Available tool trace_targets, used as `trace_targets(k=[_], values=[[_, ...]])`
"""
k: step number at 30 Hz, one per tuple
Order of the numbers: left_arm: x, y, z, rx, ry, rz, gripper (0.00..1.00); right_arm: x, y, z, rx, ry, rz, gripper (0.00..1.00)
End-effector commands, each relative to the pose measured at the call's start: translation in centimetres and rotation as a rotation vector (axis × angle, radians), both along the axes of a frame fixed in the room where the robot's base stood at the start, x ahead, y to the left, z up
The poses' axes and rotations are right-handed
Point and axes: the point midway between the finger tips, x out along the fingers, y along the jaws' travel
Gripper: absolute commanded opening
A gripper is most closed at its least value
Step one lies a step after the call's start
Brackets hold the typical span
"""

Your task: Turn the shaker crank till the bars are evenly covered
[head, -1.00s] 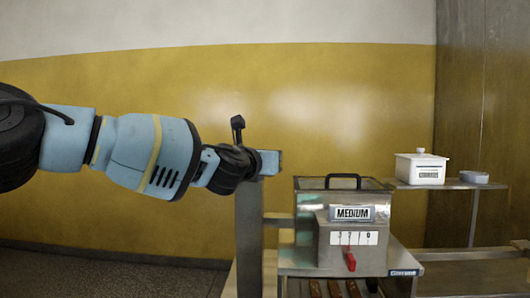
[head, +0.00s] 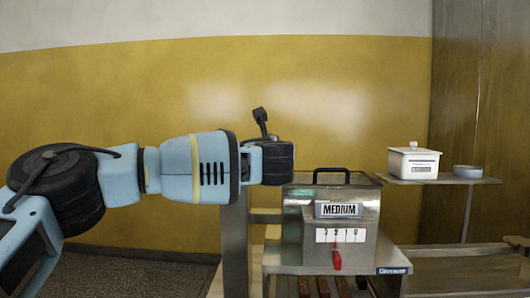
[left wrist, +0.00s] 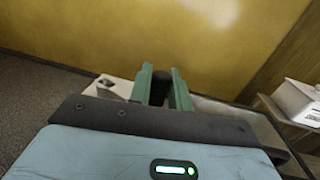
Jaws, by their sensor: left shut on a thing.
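The metal shaker box (head: 370,205) has a black top handle, a "MEDIUM" label and a number strip with a red pointer (head: 337,260). Several brown bars (head: 323,287) show partly beneath it. My left arm reaches in from the left to the shaker's left side. My left gripper's green fingers (left wrist: 162,88) are around a dark knob (left wrist: 160,80) in the left wrist view, seemingly the crank handle, and shut on it. The rest of the crank is hidden. The bars' covering cannot be judged. My right gripper is out of view.
A white lidded box (head: 413,164) and a grey round dish (head: 467,171) stand on a metal shelf (head: 440,181) at the right. A metal post (head: 234,245) stands left of the shaker. Grey floor lies open at the lower left.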

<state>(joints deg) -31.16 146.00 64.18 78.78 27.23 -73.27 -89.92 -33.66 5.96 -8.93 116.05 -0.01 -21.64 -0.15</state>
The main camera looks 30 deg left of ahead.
Motion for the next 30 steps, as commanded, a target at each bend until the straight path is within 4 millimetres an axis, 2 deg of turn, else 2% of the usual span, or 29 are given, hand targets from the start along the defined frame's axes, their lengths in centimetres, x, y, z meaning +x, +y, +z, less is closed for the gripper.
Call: trace_targets(k=[22,23,24,27,30], values=[[-0.01,0.07,0.10,0.004,-0.002,0.055,0.00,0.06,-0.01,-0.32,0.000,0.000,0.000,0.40],[-0.01,0.07,0.10,0.004,-0.002,0.055,0.23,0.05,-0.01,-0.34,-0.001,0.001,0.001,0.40],[-0.01,0.07,0.10,0.004,-0.002,0.055,0.28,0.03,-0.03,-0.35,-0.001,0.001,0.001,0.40],[-0.01,0.07,0.09,0.003,-0.002,0.055,0.39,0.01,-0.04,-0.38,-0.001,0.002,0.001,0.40],[0.00,0.06,0.07,0.003,-0.002,0.055,0.39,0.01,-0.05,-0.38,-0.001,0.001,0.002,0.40]])
